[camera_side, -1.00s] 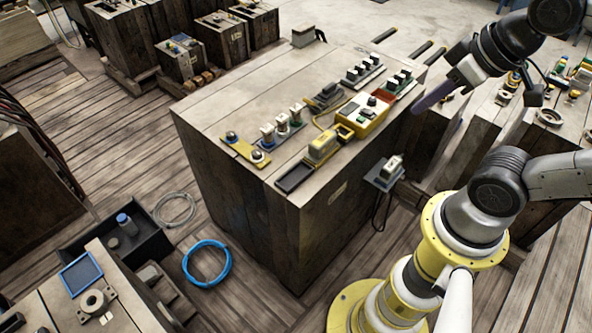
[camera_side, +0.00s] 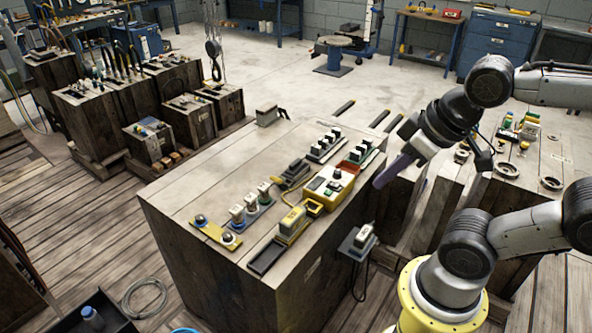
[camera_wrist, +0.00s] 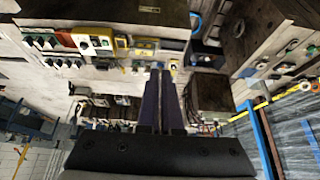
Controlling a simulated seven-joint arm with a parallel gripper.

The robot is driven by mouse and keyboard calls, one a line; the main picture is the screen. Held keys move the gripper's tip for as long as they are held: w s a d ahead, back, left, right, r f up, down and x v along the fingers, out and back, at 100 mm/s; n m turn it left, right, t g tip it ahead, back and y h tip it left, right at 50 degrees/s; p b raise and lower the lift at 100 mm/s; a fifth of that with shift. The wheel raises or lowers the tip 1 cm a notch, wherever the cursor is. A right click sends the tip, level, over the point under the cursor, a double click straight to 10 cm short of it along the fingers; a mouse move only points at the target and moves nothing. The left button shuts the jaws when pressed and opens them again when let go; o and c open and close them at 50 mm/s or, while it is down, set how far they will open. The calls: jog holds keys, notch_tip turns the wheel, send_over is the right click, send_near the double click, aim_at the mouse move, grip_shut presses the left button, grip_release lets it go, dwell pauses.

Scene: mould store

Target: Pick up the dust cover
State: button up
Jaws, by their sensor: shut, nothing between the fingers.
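I cannot tell for sure which piece is the dust cover; no part in view is clearly one. A black rectangular tray-like piece (camera_side: 267,257) lies at the near edge of the large wooden block's top, beside a yellow-based unit (camera_side: 291,224). My gripper (camera_side: 380,185) hangs in the air just right of the block, beyond its right edge, its long purple fingers pointing down and left. In the wrist view the fingers (camera_wrist: 160,74) lie side by side, shut and empty. They touch nothing that I can see.
A yellow control box (camera_side: 328,188), terminal rows (camera_side: 325,146) and a yellow plate with two knobs (camera_side: 215,231) sit on the block. A grey socket unit (camera_side: 357,241) hangs on its right side. More wooden blocks with rings (camera_side: 506,168) stand right. The block's back left top is clear.

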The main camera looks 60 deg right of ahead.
jog(key=o, duration=1.2)
jog(key=shift+c, duration=0.2)
